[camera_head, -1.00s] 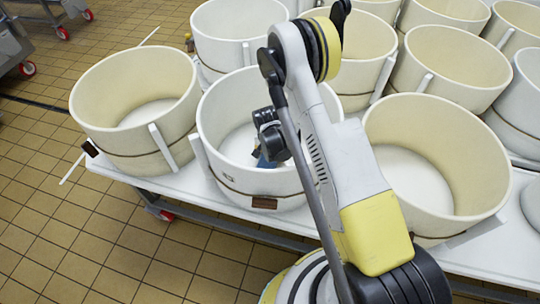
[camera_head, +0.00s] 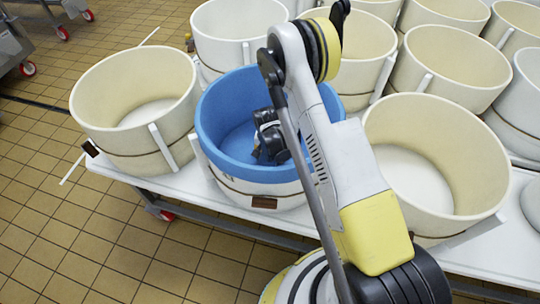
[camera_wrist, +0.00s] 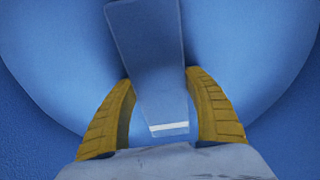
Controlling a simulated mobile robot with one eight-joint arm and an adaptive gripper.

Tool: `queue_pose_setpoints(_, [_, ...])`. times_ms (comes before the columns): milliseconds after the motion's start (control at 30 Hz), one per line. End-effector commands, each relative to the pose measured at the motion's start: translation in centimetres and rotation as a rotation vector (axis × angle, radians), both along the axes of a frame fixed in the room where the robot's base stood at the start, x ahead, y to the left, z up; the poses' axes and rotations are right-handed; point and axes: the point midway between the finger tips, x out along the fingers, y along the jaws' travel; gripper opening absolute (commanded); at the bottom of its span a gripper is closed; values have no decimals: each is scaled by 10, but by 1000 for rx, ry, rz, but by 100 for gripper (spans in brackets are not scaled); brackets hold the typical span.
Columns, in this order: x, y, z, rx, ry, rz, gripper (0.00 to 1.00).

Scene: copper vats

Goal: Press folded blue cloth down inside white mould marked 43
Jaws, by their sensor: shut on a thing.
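The white mould (camera_head: 240,190) stands upright at the front of the table, left of my arm. Its marking is too small to read. Blue cloth (camera_head: 214,112) now lines its inner wall and floor and covers the rim. My gripper (camera_head: 268,156) is low inside the mould, partly hidden by my arm. In the wrist view, the yellow fingers of my gripper (camera_wrist: 160,80) are shut on a flat blue-grey folded piece (camera_wrist: 150,40) with a white stripe, seemingly the folded blue cloth. Smooth blue floor and a textured blue wall surround it.
An empty cream mould (camera_head: 135,100) stands close on the left, and another (camera_head: 440,150) on the right. More moulds crowd behind. The white table (camera_head: 190,185) has a narrow free front edge. Tiled floor (camera_head: 100,235) lies open at the lower left.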

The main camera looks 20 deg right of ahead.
Motion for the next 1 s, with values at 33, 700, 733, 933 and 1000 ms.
queue_pose_setpoints(33, [0,0,-1,1,1,0,23])
queue_pose_setpoints(700, [-5,3,36,0,0,0,88])
queue_pose_setpoints(733, [-6,4,43,0,0,0,88])
queue_pose_setpoints(933, [-11,7,85,1,1,0,88])
queue_pose_setpoints(1000, [-13,8,97,1,1,0,88])
